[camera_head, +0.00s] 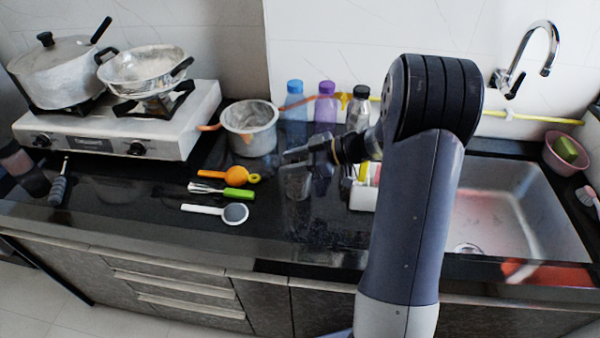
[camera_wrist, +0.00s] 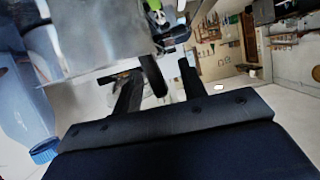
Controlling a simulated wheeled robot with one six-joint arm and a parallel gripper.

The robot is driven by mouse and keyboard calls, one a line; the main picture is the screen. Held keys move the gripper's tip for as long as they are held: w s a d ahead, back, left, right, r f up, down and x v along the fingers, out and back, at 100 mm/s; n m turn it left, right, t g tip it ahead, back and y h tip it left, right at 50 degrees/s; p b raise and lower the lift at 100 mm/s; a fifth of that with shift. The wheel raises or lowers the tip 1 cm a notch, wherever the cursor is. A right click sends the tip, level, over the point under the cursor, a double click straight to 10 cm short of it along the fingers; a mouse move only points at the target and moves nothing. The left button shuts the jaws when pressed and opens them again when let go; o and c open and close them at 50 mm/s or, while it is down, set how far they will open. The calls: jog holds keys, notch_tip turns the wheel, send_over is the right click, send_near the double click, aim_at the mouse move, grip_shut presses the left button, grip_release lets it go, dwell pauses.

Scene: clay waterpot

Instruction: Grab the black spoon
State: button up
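My gripper (camera_head: 300,154) reaches left over the counter, to the right of the metal pot. In the wrist view its two fingers (camera_wrist: 158,68) stand apart. A dark, narrow, rounded thing (camera_wrist: 153,76) shows between or beyond them; I cannot tell what it is or whether it touches a finger. I cannot surely pick out a black spoon. A dark-handled utensil (camera_head: 58,187) lies at the counter's left. A black handle (camera_head: 101,30) stands up at the large lidded pot. A white utensil with a grey round head (camera_head: 235,213) lies near the front edge.
A metal pot (camera_head: 250,138) stands right of the stove (camera_head: 100,135). Orange (camera_head: 240,175) and green-handled (camera_head: 238,194) utensils lie on the counter. Bottles (camera_head: 326,105) stand behind my gripper; a blue-capped one (camera_wrist: 22,115) is close in the wrist view. The sink (camera_head: 505,215) is right.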

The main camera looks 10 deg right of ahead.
jog(key=shift+w+a+f, duration=0.15)
jog(key=shift+a, duration=0.25)
